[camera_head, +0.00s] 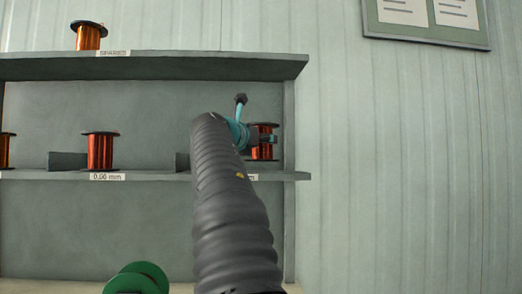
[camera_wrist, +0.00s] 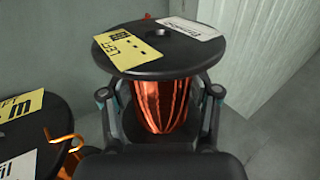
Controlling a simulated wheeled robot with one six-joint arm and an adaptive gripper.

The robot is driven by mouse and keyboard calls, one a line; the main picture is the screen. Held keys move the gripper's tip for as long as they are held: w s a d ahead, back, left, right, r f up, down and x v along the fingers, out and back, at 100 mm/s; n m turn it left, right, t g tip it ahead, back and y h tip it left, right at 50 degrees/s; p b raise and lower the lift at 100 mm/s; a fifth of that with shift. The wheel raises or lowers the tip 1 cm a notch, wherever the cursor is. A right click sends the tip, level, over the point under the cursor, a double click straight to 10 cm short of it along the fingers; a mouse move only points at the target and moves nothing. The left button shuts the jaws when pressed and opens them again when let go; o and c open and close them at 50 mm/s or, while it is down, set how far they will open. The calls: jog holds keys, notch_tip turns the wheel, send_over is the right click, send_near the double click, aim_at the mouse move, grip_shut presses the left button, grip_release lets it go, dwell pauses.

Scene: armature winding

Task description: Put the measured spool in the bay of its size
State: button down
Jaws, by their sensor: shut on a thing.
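The held spool (camera_head: 263,129) has orange-copper wire between black flanges and is in the right bay of the middle shelf. In the wrist view the same spool (camera_wrist: 162,100) stands upright, with a yellow label and a white label on its top flange. My gripper (camera_head: 257,141) is shut around its wire, a finger on each side (camera_wrist: 160,112). Whether its base touches the shelf I cannot tell. The bay's label (camera_head: 251,177) is mostly hidden by my arm; only its end shows. Another spool (camera_head: 100,150) stands in the bay marked 0.60 mm.
The shelf unit (camera_head: 150,68) has low dividers (camera_head: 67,160) and a right side panel (camera_head: 290,120). Another spool (camera_head: 88,37) stands on the top shelf. A neighbouring spool (camera_wrist: 30,115) with a loose wire end is close at lower left. A green round object (camera_head: 137,279) is below.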

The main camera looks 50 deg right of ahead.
jog(key=shift+s+a+f, duration=0.1)
jog(key=shift+f, duration=1.05)
jog(key=shift+f, duration=0.15)
jog(key=shift+c, duration=1.3)
grip_release()
jog(key=b+v, duration=0.1)
jog(key=v, duration=1.1)
